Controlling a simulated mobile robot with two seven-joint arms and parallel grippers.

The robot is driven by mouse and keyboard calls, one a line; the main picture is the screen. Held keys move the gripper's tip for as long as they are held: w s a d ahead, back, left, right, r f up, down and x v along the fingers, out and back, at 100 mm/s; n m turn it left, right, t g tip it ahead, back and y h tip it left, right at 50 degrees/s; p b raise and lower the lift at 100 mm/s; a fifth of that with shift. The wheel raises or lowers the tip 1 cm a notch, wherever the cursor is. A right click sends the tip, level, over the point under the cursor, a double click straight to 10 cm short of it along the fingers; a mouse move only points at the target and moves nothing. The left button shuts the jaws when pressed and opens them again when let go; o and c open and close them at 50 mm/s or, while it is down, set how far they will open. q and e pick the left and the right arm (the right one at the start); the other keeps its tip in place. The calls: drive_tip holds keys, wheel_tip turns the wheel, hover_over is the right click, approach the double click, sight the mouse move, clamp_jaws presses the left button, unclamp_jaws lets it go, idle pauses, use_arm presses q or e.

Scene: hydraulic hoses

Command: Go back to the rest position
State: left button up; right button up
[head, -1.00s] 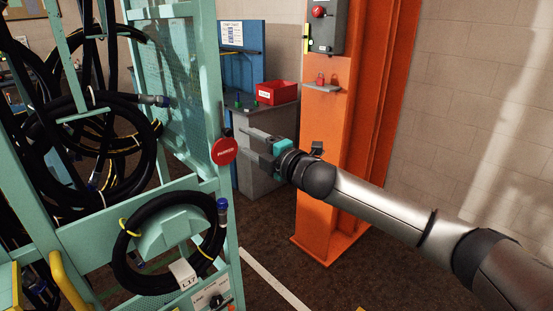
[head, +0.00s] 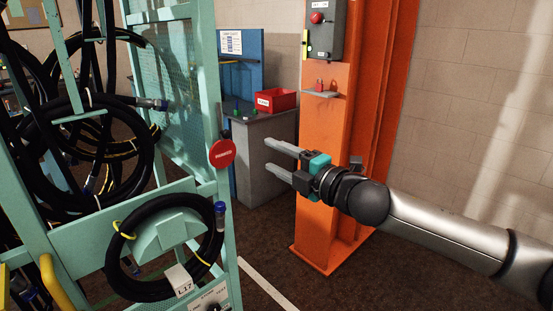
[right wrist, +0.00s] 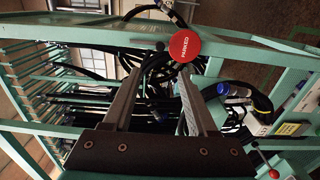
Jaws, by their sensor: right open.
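My right gripper (head: 280,158) is open and empty in the head view. It is in free air to the right of the red round tag (head: 222,153) on the green hose rack (head: 215,100). In the right wrist view its two fingers (right wrist: 155,95) are spread apart with nothing between them. The red tag, marked PARKED, also shows in the right wrist view (right wrist: 185,46), beyond the fingertips. My left gripper is not in view.
Coiled black hoses (head: 118,250) hang on the rack at left, one with a label L17. An orange column (head: 325,190) with a control box (head: 325,30) stands behind my right arm. A grey cabinet (head: 262,150) carries a red bin (head: 276,100). Dark floor is clear at lower right.

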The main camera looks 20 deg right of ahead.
idle(0.3)
drive_tip(key=w+d+f+m+g+h+b, duration=0.1)
drive_tip(key=d+f+m+h+b, duration=0.25)
drive_tip(key=f, duration=1.05)
drive_tip(key=d+f+m+g+h+b, duration=0.2)
drive_tip(key=d+f+m, duration=0.25)
drive_tip(key=f, duration=0.95)
drive_tip(key=s+f+m+g+h+b, duration=0.1)
drive_tip(key=s+f+m+g+b, duration=0.3)
drive_tip(key=f, duration=0.8)
drive_tip(key=s+f+m+p, duration=0.1)
drive_tip(key=s+f, duration=0.5)
drive_tip(key=f, duration=0.6)
drive_tip(key=s+a+f+m+g+b, duration=0.3)
drive_tip(key=s+f, duration=0.9)
drive_tip(key=s, duration=0.2)
drive_tip(key=s+a+f+m+g+b, duration=0.2)
drive_tip(key=s+a+f+g, duration=0.1)
drive_tip(key=s+f, duration=0.95)
drive_tip(key=s+a+f+m+g, duration=0.1)
drive_tip(key=s+a+f, duration=0.1)
drive_tip(key=s, duration=0.5)
drive_tip(key=s+a+f+g+b, duration=0.1)
drive_tip(key=s+a+f+g, duration=0.1)
drive_tip(key=s, duration=0.5)
drive_tip(key=shift+a+m+b, duration=0.3)
drive_tip(key=shift+a+m, duration=0.1)
drive_tip(key=shift+a, duration=0.5)
drive_tip(key=shift+f, duration=0.1)
